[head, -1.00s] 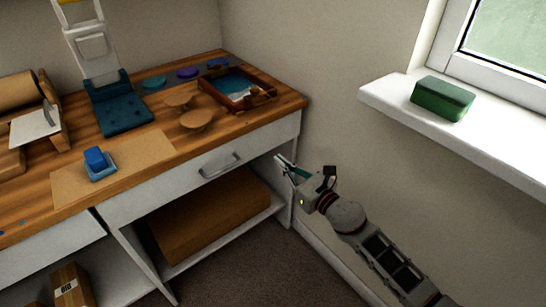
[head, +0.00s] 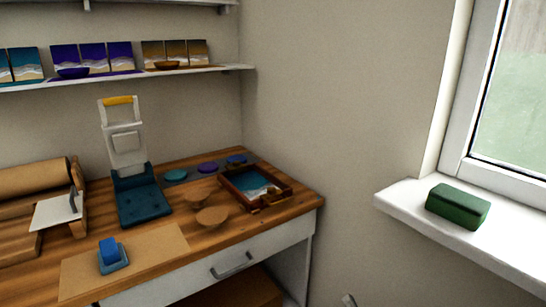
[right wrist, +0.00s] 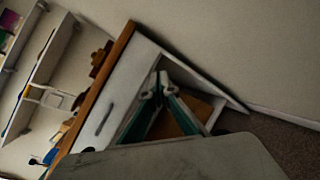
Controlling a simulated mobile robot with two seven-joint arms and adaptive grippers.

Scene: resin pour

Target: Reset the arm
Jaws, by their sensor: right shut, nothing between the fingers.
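My right gripper (right wrist: 158,88) shows in the right wrist view with its teal-lined fingers brought together and nothing between them. It is in front of the white bench front (right wrist: 108,112), near the open shelf below the drawer. I cannot tell the exact gap to the bench. In the head view only a small tip of my right gripper (head: 348,300) shows at the bottom edge, right of the bench; the rest of that arm is out of frame. My left gripper is in neither view.
The wooden worktop (head: 165,225) carries a teal-based press (head: 140,203), a framed resin tray (head: 230,182), round wooden pieces (head: 212,217) and a blue block (head: 109,250). A green box (head: 458,205) sits on the windowsill (head: 405,204). A wall shelf (head: 210,71) holds several pictures.

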